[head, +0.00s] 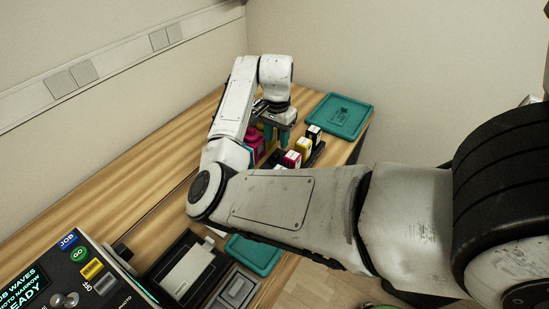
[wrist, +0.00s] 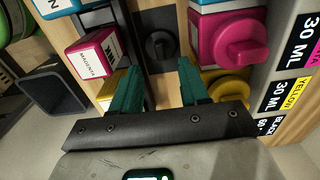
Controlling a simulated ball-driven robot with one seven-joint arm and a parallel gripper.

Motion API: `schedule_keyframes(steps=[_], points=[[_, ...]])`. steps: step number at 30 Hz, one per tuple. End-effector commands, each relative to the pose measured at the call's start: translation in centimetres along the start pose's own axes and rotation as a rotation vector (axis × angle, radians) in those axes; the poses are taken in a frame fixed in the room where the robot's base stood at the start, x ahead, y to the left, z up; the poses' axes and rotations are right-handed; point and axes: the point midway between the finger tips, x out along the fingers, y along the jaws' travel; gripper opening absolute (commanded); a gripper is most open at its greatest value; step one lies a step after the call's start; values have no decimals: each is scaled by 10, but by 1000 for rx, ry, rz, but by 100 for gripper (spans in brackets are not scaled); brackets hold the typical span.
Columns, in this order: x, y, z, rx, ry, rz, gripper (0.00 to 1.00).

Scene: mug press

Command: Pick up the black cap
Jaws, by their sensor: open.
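The black cap (wrist: 161,47) shows in the wrist view as a dark round cap with a raised grip bar, beyond my gripper and roughly centred between its fingertips. My gripper (wrist: 157,68) has two teal fingers spread apart with nothing held between them. A gap in the picture seems to separate the fingertips from the cap, but the exact distance is unclear. In the head view my gripper (head: 276,133) points down among the ink bottles. The black cap cannot be made out there, hidden by the gripper and arm.
A magenta cap (wrist: 240,42) is close right of the black one, with a yellow cap (wrist: 222,82) partly behind the right finger. A magenta cartridge (wrist: 92,55) stands left. A teal tray (head: 337,116) lies at the table's far end. The left wooden tabletop (head: 130,170) is clear.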

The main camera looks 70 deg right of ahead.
Motion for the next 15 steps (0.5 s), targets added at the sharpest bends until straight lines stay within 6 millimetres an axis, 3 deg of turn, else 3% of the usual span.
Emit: schedule_keyframes(steps=[7, 15], points=[[18, 0, 0, -1, -1, 2, 45], [55, -1, 0, -1, -1, 1, 45]])
